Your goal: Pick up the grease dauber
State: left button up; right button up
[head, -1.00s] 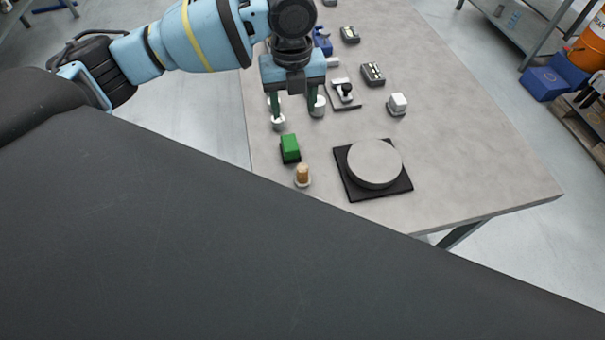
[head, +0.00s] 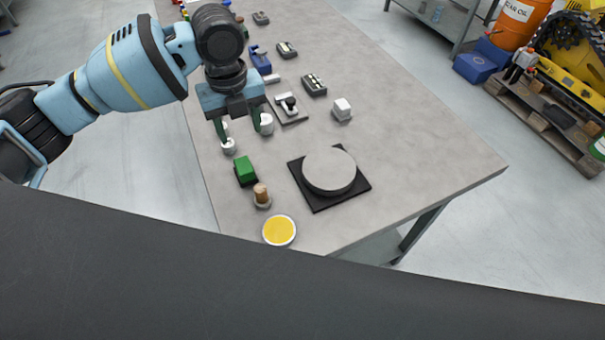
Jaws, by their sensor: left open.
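A small upright piece with a tan, wood-like handle on a pale round base, which looks like the grease dauber (head: 262,195), stands near the table's front left edge. My left gripper (head: 241,135) is open above the table, farther back and slightly left of the dauber. Its two dark green fingers point down and are apart from the dauber. Small white round pieces show at the fingertips; I cannot tell whether they belong to the fingers or stand on the table. My right gripper is not in view.
A green block (head: 246,171) lies between the left gripper and the dauber. A round tin of yellow (head: 279,231) sits in front of the dauber. A grey disc (head: 329,170) on a black square plate (head: 317,203) lies to the right. The table's right part is clear.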

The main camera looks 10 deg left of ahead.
aim_at(262, 200)
jog(key=l+u, duration=0.2)
jog(key=u, duration=0.2)
jog(key=l+u, duration=0.2)
jog(key=u, duration=0.2)
jog(key=k+l+u, duration=0.1)
jog(key=u, duration=0.35)
jog(key=l, duration=0.1)
